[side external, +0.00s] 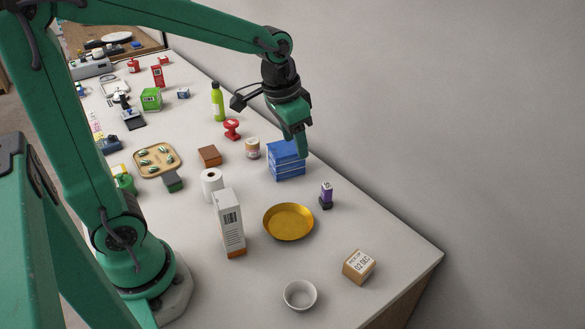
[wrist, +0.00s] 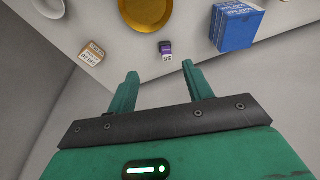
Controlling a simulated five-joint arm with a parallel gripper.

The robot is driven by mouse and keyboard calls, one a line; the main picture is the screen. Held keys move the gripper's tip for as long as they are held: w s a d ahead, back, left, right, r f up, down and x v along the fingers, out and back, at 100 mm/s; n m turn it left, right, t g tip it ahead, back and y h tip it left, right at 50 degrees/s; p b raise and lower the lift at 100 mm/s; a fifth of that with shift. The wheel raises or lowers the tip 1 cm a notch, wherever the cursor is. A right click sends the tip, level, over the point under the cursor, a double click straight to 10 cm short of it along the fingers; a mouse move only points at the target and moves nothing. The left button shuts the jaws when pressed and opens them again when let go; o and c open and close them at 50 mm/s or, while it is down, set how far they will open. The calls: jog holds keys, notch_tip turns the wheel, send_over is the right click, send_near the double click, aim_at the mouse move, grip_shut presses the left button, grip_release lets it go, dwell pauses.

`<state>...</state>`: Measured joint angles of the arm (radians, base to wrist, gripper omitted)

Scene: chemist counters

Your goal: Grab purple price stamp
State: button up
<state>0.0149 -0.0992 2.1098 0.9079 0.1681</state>
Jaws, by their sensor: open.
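The purple price stamp (side external: 326,196) is a small purple block with a dark base and a light label. It stands upright on the counter (side external: 400,245) near its right edge, in front of a blue box. In the wrist view the purple price stamp (wrist: 165,49) shows ahead of the fingertips and between their lines. My gripper (side external: 301,150) is above the counter by the blue box, pointing down, apart from the stamp. In the wrist view my gripper (wrist: 160,68) has its two green fingers spread, with nothing between them.
The blue box (side external: 286,160) stands behind the stamp. A yellow dish (side external: 288,222) lies to its left in front. A cardboard box (side external: 359,266) and a white bowl (side external: 300,296) are nearer the front. A white carton (side external: 229,225) stands left of the dish. Counter around the stamp is clear.

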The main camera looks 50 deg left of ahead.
aim_at(327, 185)
jog(key=w+f+g, duration=0.1)
jog(key=w+f, duration=0.2)
jog(key=f, duration=0.1)
jog(key=w+f+m, duration=0.1)
jog(key=w+f, duration=0.2)
jog(key=f, duration=0.1)
jog(key=w+f+g, duration=0.1)
jog(key=w+f, duration=0.2)
jog(key=w, duration=0.1)
jog(key=shift+d+f+m+g, duration=0.3)
jog(key=shift+d+f+m, duration=0.1)
jog(key=shift+f, duration=1.3)
jog(key=shift+a+f, duration=0.15)
jog(key=shift+f, duration=2.45)
jog(key=c, duration=1)
